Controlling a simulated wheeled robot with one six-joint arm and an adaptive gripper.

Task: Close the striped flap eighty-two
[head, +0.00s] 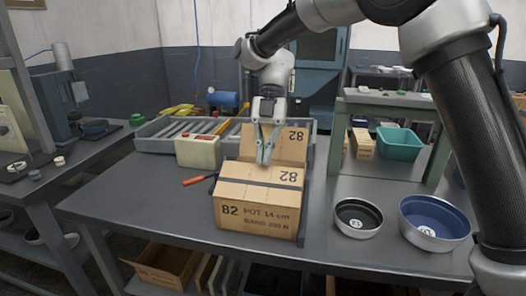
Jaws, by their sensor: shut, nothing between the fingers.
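A brown cardboard box (235,212) marked 82 stands on the grey table. One flap (292,140) marked 82 stands raised at its far side. Another panel marked 82 (285,176) lies across the top towards the near side; I cannot tell whether it lies fully flat. My gripper (265,158) points down, shut and empty, in front of the raised flap and above the box top. Its fingers hide part of the raised flap. I cannot tell whether the fingertips touch the cardboard.
A red-handled tool (197,180) lies left of the box, below a cream container (198,151). A grey tray (160,140) runs behind. A black-lined pan (357,217) and a blue-lined pan (434,221) stand at right. A shelf frame (390,108) rises behind them. The table's left part is clear.

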